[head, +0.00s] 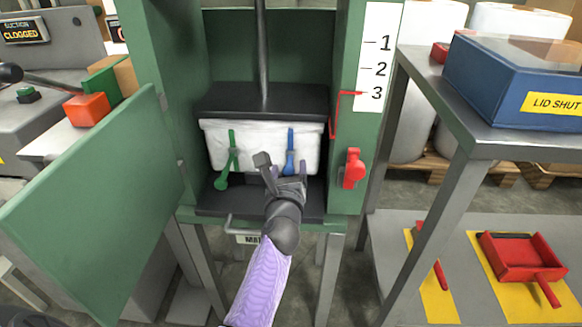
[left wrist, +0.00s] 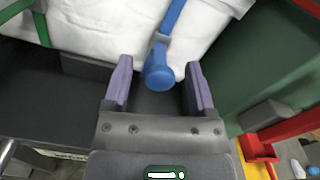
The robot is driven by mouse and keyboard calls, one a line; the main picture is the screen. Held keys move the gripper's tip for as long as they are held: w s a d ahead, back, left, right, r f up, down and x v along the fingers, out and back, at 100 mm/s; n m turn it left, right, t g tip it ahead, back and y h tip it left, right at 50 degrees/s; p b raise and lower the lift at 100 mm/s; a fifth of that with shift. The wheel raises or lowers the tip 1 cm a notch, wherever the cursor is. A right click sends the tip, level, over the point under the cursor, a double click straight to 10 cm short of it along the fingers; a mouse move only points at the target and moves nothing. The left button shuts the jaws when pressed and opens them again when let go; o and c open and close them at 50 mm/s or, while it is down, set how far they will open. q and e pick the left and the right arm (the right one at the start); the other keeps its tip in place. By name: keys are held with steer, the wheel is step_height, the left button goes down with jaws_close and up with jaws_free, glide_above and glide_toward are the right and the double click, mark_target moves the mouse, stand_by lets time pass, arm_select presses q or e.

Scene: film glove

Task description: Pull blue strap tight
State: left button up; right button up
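The blue strap (head: 290,152) hangs down the front right of a white bale (head: 262,150) inside the green press. In the left wrist view the blue strap (left wrist: 171,18) ends in a round blue knob (left wrist: 158,76). My left gripper (head: 283,166) is in front of the bale's lower edge. In the left wrist view its purple fingers (left wrist: 159,68) are open, one on each side of the knob, with gaps to both. The green strap (head: 232,152) hangs at the bale's left and slants at its lower end. My right gripper is out of view.
A black press plate (head: 262,100) rests on the bale. A red pointer (head: 346,94) stands near 3 on the scale. A red lever (head: 354,168) sticks out on the right post. The green door (head: 100,205) is swung open left. A grey table (head: 480,120) stands right.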

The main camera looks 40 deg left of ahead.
arm_select(q)
jaws_close()
stand_by(1.3)
